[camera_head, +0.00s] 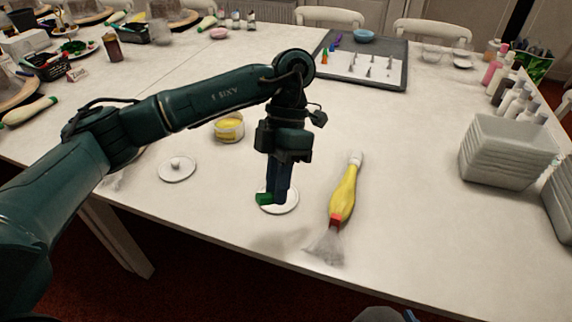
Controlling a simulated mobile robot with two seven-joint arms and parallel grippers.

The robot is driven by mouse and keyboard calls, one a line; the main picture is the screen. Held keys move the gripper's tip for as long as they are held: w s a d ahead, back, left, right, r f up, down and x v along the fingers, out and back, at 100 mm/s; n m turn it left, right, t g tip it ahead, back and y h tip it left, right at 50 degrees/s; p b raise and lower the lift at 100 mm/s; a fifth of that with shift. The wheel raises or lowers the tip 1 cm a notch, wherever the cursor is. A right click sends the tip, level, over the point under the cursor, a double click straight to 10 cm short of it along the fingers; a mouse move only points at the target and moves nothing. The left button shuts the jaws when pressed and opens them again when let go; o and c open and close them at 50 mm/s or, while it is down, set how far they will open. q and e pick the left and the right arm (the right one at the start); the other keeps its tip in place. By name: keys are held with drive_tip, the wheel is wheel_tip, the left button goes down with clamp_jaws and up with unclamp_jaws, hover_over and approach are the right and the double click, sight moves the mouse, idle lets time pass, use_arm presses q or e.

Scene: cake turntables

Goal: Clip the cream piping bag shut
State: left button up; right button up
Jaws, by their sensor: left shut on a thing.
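A yellow-filled piping bag (344,195) lies on the white table right of centre, its pale tip pointing away. A red clip or band (335,221) sits across its neck, and the clear, empty end flares toward the front. My left gripper (274,195) points down, left of the bag and apart from it. It is shut on a small green clip (264,199), just over a white saucer (291,204). Whether the clip touches the saucer is unclear. My right gripper is not in view.
A lidless tub of yellow filling (229,127) and a white lid with a knob (177,168) are to the left. Stacked grey bins (505,152) and bottles (510,98) stand right. A grey tray (394,75) with nozzles is at the back. The table right of the bag is clear.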

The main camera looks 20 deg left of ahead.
use_arm(q)
drive_tip(key=n+h, duration=0.1)
drive_tip(key=n, duration=0.1)
drive_tip(key=n+h, duration=0.2)
drive_tip(key=n, duration=0.1)
drive_tip(key=shift+w+d, duration=0.1)
drive_tip(key=shift+d, duration=0.1)
drive_tip(key=r+n+t+h, duration=0.1)
drive_tip(key=n+t+h, duration=0.1)
drive_tip(key=n, duration=0.4)
drive_tip(key=w+r+n+t+h+b, duration=0.1)
drive_tip(key=n+t+h, duration=0.1)
drive_tip(key=n+t, duration=0.3)
drive_tip(key=w+r+n+t+h+b, duration=0.1)
drive_tip(key=n+t+h, duration=0.1)
drive_tip(key=n, duration=0.5)
drive_tip(key=shift+d+r+t+h, duration=0.1)
drive_tip(key=shift+d+t+h, duration=0.15)
drive_tip(key=shift+t, duration=0.55)
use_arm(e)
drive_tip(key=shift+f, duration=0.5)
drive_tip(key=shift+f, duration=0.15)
